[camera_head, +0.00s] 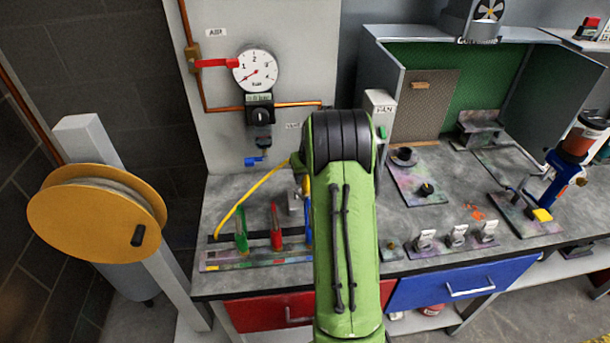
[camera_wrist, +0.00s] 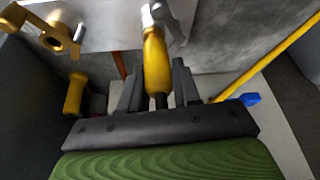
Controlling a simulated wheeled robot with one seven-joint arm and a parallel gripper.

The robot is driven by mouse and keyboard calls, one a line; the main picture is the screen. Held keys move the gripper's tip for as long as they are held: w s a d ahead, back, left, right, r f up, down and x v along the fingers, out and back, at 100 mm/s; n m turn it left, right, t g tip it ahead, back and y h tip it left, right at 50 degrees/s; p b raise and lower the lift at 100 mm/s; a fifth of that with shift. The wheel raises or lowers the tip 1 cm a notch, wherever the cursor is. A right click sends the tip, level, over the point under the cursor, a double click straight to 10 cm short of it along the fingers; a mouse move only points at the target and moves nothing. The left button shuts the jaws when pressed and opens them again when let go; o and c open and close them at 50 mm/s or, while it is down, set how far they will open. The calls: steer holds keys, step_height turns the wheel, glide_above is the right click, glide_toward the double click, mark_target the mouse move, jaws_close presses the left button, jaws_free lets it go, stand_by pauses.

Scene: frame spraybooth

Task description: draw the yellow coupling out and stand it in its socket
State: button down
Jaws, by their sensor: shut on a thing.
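The yellow coupling (camera_wrist: 155,58) stands between the two dark fingers of my gripper (camera_wrist: 157,82) in the wrist view. My gripper is shut on it. Its metal end points to the top of that view, against grey metal parts; I cannot tell whether it is still joined to them. A rack (camera_head: 255,258) on the bench front holds a green coupling (camera_head: 241,236) and a red coupling (camera_head: 276,228). A blue one (camera_head: 307,214) shows beside my arm. The yellow coupling's socket is not clearly seen.
A yellow hose (camera_head: 247,199) slants across the bench left of my arm. A gauge (camera_head: 255,70) and a blue-handled valve (camera_head: 256,161) are on the panel behind. A brass winged part (camera_wrist: 58,36) is near my gripper. An orange reel (camera_head: 92,214) stands left.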

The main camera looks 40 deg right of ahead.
steer(key=shift+r+p, duration=0.35)
steer(key=shift+r, duration=0.2)
steer(key=shift+r+p, duration=1.9)
steer(key=shift+r, duration=0.7)
steer(key=shift+f, duration=0.15)
